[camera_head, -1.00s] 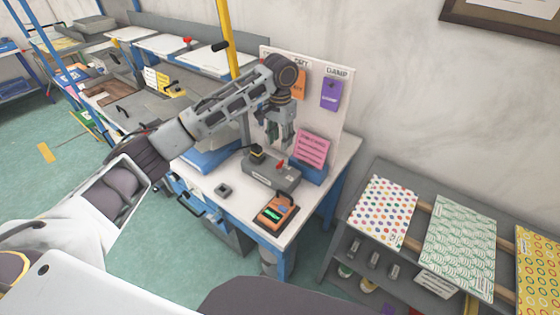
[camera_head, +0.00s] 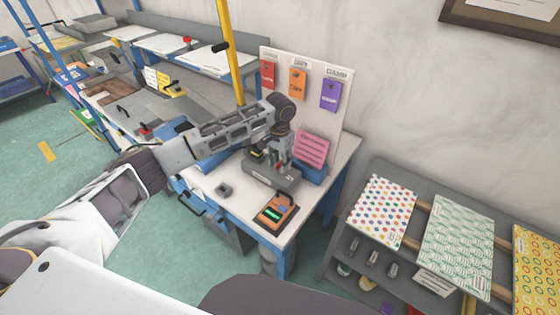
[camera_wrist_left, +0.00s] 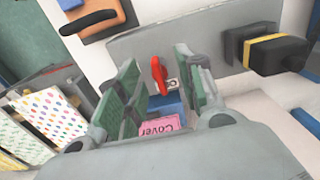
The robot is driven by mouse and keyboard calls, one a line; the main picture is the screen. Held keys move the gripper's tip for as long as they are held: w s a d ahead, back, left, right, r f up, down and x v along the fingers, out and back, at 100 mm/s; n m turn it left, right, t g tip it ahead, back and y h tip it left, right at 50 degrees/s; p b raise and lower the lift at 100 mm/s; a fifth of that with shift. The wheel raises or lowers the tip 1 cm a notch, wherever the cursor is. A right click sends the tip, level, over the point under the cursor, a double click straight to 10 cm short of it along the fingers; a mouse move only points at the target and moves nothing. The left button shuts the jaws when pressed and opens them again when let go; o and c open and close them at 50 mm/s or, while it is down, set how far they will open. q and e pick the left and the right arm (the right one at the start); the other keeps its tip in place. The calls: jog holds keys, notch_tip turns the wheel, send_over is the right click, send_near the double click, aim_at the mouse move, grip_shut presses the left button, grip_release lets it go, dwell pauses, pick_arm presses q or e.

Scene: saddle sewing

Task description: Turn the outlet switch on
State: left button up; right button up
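The outlet is a grey box (camera_head: 260,178) on the small white-topped table, and it also shows in the left wrist view (camera_wrist_left: 215,40). Its red switch (camera_wrist_left: 158,75) shows in the left wrist view; my gripper hides it in the head view. A black plug with a yellow band (camera_wrist_left: 268,52) sits at one end of the outlet. My left gripper (camera_head: 279,168) is low over the outlet. In the left wrist view its two fingers (camera_wrist_left: 158,88) are apart, with the red switch seen between their tips. Contact with the switch cannot be told. My right gripper is not in view.
An orange device with a green display (camera_head: 275,211) is in front of the outlet. A pink card (camera_head: 311,147) and a board with hanging tags (camera_head: 312,115) stand behind.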

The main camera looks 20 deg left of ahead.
pick_arm(q)
grip_shut()
dwell(0.3)
